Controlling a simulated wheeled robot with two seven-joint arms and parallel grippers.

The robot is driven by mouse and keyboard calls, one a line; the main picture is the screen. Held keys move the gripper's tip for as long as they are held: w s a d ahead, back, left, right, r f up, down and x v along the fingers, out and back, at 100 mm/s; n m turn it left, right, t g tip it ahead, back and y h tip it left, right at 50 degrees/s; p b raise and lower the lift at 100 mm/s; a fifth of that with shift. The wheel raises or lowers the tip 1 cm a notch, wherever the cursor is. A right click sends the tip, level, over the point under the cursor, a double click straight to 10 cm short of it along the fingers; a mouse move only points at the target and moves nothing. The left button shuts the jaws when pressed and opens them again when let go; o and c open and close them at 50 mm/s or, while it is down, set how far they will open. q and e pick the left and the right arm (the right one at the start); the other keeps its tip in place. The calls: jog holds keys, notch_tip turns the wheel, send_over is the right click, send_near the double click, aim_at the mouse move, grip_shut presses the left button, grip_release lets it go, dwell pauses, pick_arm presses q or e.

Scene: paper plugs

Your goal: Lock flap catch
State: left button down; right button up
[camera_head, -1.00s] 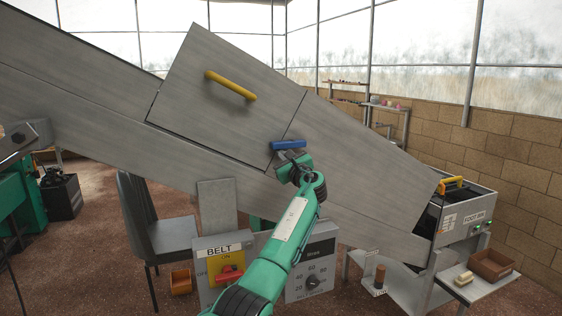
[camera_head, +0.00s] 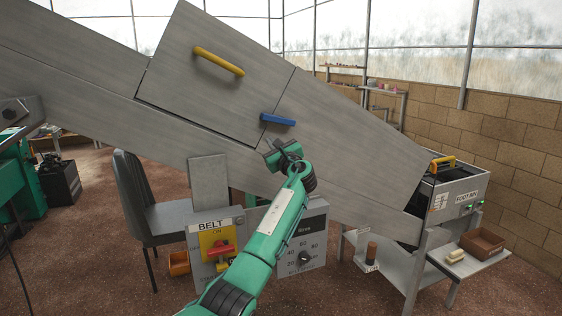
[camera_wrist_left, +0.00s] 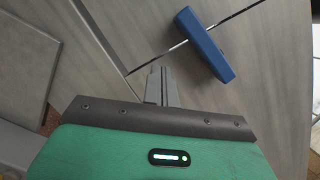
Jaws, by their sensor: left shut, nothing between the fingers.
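The grey metal flap (camera_head: 215,85), with a yellow handle (camera_head: 218,61), lies on the sloping housing and looks closed. The blue bar catch (camera_head: 278,119) sits at its right-hand edge and lies across the seam to the neighbouring panel. In the left wrist view the catch (camera_wrist_left: 205,45) also crosses the dark seam. My left gripper (camera_head: 275,152) is just below the catch in the head view, apart from it. In the left wrist view its fingers (camera_wrist_left: 160,86) are together and empty, near the flap's corner. My right gripper is not in view.
A belt switch box (camera_head: 215,250) and a dial box (camera_head: 303,240) stand below the housing. A grey chair (camera_head: 160,215) is at left. A side table (camera_head: 480,258) with a brown tray (camera_head: 482,242) is at right.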

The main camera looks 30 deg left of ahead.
pick_arm(q)
jog(key=s+d+f+b, duration=0.2)
jog(key=s+d, duration=0.1)
jog(key=s, duration=0.2)
jog(key=shift+d, duration=0.4)
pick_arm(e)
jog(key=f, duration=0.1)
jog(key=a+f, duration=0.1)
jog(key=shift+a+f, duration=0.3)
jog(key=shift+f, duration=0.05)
pick_arm(q)
jog(key=shift+f, duration=0.1)
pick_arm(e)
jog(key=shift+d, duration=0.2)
